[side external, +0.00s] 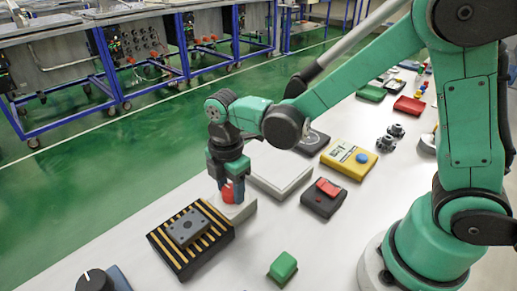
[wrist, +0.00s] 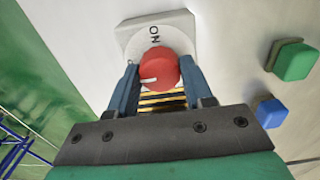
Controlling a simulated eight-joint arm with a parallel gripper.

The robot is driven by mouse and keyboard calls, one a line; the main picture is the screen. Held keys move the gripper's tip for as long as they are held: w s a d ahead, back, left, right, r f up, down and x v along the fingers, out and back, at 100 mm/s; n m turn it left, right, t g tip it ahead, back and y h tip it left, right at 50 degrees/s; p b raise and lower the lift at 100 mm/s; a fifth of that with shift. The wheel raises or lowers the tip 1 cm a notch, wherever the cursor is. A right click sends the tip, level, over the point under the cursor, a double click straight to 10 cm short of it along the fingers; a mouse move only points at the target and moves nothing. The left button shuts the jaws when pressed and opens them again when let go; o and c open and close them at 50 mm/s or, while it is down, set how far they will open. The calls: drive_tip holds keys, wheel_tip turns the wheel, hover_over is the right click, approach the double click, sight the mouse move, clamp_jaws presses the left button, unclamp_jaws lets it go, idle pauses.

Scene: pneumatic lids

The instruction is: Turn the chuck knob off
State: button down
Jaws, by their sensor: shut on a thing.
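The red round knob (wrist: 158,68) sits on a pale base plate (wrist: 130,35) marked ON in the wrist view. A short white mark on the knob lies near its left edge and points left, not at the ON label. My gripper (wrist: 159,72) has one finger on each side of the knob and is shut on it. In the side external view the red knob (side external: 229,192) shows under my gripper (side external: 228,180), which points down from above. The pale base (side external: 241,208) is partly hidden there by the gripper and knob.
A black and yellow striped pallet (side external: 165,250) with a grey block (side external: 187,228) lies close by. A green block (side external: 283,267), a black box with a red switch (side external: 323,203), a white plate (side external: 281,172) and a black knob (side external: 95,281) are around. Bare table lies right of the pallet.

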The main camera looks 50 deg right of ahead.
sight(230, 188)
idle(0.3)
drive_tip(key=shift+c, duration=1.7)
unclamp_jaws()
drive_tip(key=shift+r, duration=2.85)
